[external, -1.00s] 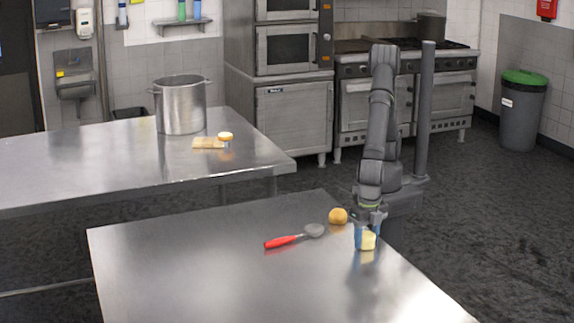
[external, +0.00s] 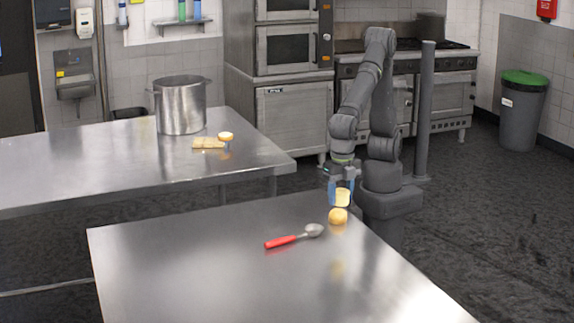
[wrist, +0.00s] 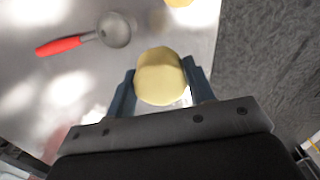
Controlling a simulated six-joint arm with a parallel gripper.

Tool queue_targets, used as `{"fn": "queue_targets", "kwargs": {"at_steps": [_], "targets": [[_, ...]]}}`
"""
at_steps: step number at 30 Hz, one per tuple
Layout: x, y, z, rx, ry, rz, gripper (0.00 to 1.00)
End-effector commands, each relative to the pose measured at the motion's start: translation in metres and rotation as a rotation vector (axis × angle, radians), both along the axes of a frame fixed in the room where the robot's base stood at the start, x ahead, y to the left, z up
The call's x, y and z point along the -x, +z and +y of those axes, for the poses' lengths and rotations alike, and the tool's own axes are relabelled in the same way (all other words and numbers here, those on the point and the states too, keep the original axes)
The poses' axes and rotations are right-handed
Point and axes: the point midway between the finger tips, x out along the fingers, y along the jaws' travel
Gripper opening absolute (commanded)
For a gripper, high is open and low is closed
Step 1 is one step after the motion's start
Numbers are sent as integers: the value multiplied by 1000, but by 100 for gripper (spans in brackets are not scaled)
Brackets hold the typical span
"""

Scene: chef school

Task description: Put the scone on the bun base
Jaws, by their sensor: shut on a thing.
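The scone (external: 342,197), a pale yellow, short round piece, is held between the blue fingers of my gripper (external: 341,188). The scone (wrist: 160,78) also shows between both fingers in the wrist view. It is raised above the near table's far edge. A golden-brown round bun (external: 338,216) lies on the table just below it in the external view; its edge shows at the top of the wrist view (wrist: 178,2). A small round bread piece (external: 226,136) with a golden top is on the far table. I cannot tell which bread piece is the bun base.
A red-handled ladle (external: 290,239) lies on the near steel table (external: 230,285), left of the bun. A large pot (external: 180,106) and a small wooden board (external: 207,143) stand on the far table (external: 90,165). The near table's front is clear.

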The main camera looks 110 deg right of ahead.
Motion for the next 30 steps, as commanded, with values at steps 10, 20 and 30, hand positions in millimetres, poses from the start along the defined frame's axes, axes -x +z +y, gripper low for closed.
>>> {"fn": "queue_targets", "kwargs": {"at_steps": [10, 20, 30], "targets": [[-6, 5, -9, 0, -9, 0, 26], [-76, 15, -73, 0, -204, -1, 26], [-154, 29, -193, -1, -484, 0, 26]]}}
